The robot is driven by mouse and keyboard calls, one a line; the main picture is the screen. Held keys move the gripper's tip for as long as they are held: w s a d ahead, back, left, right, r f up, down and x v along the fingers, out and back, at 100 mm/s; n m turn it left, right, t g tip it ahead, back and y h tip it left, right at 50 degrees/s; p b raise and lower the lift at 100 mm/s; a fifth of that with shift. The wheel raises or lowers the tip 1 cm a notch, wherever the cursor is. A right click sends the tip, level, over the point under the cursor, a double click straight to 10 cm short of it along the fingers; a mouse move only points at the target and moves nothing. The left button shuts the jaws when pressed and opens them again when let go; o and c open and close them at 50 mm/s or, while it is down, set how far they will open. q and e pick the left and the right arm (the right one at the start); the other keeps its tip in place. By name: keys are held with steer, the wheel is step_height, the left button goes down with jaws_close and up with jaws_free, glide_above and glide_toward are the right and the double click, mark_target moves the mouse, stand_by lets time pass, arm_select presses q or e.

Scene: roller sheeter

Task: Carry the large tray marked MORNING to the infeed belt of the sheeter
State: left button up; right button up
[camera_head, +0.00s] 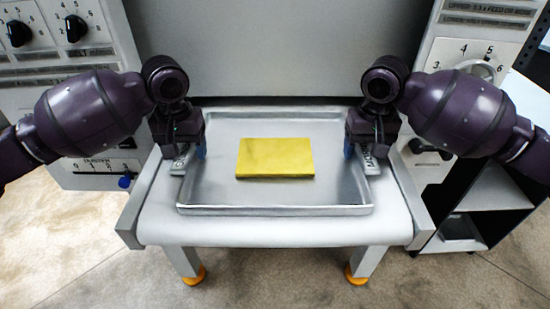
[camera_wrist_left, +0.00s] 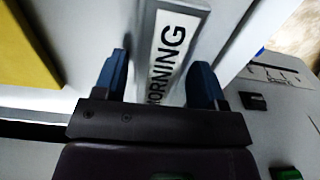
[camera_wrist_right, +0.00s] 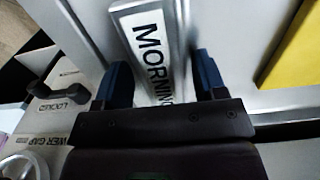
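The large metal tray (camera_head: 275,210) lies flat on the pale infeed belt (camera_head: 275,232) of the sheeter, with a yellow slab (camera_head: 275,158) on it. White MORNING labels show on its side in the left wrist view (camera_wrist_left: 167,50) and the right wrist view (camera_wrist_right: 152,48). My left gripper (camera_head: 188,155) is at the tray's left side, its blue fingers (camera_wrist_left: 158,78) apart on either side of the labelled part. My right gripper (camera_head: 362,152) is at the right side, its fingers (camera_wrist_right: 163,80) also apart around the labelled part. Neither gripper is visibly clamped on it.
The sheeter's grey body (camera_head: 270,50) rises behind the tray. Control panels with knobs stand at the left (camera_head: 60,40) and right (camera_head: 475,60). A dark open shelf (camera_head: 490,195) is at the right. The floor in front (camera_head: 270,285) is clear.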

arm_select(q)
steer(key=shift+d, duration=0.1)
arm_select(e)
steer(key=shift+a, duration=0.1)
stand_by(0.3)
arm_select(q)
steer(key=shift+r, duration=0.25)
step_height(320, 180, up, 11)
steer(key=shift+r, duration=0.2)
arm_select(e)
step_height(320, 180, up, 12)
stand_by(0.5)
arm_select(q)
steer(key=shift+r, duration=0.1)
